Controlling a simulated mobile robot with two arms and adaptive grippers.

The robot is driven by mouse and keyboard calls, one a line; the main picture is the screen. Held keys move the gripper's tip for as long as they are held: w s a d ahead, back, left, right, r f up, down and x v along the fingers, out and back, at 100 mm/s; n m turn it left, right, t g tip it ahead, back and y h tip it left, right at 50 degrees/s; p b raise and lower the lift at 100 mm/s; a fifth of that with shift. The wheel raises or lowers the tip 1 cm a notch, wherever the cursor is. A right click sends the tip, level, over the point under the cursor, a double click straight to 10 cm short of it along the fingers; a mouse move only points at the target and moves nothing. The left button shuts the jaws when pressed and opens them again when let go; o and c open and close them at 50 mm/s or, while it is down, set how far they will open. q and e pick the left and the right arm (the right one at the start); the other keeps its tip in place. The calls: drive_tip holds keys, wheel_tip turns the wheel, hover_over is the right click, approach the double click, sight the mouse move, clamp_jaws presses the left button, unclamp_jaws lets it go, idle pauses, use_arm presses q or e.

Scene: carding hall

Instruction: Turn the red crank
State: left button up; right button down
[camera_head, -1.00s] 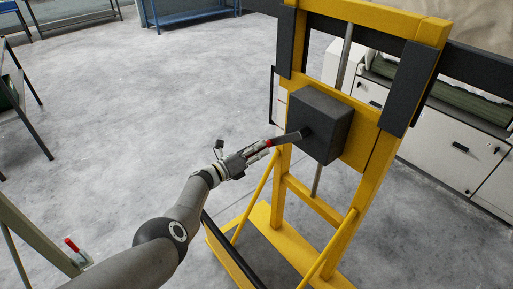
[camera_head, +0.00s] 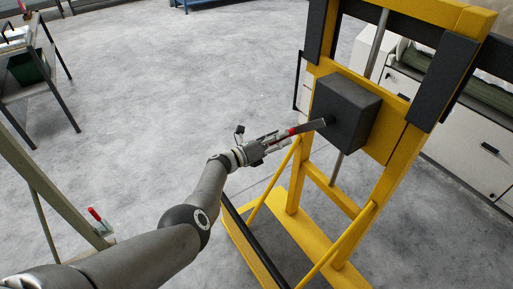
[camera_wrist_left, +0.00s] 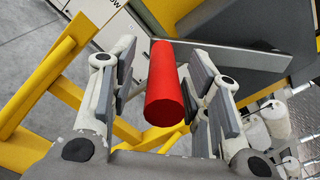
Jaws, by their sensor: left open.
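The red crank handle (camera_head: 292,131) sits at the outer end of a dark crank arm (camera_head: 309,126). The arm joins the dark grey box (camera_head: 347,108) on the yellow frame. My left gripper (camera_head: 284,136) is at the handle, on its left side in the head view. My right gripper is not in view.
The yellow frame (camera_head: 389,190) stands on the floor, with slanted braces and a low base near my left arm. A red-handled lever (camera_head: 95,214) is on a stand at the left. A white cabinet (camera_head: 462,145) is behind the frame. The floor at left centre is clear.

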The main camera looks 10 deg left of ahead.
use_arm(q)
drive_tip(key=shift+v, duration=1.05)
drive_tip(key=v, duration=0.9)
drive_tip(key=shift+r, duration=0.2)
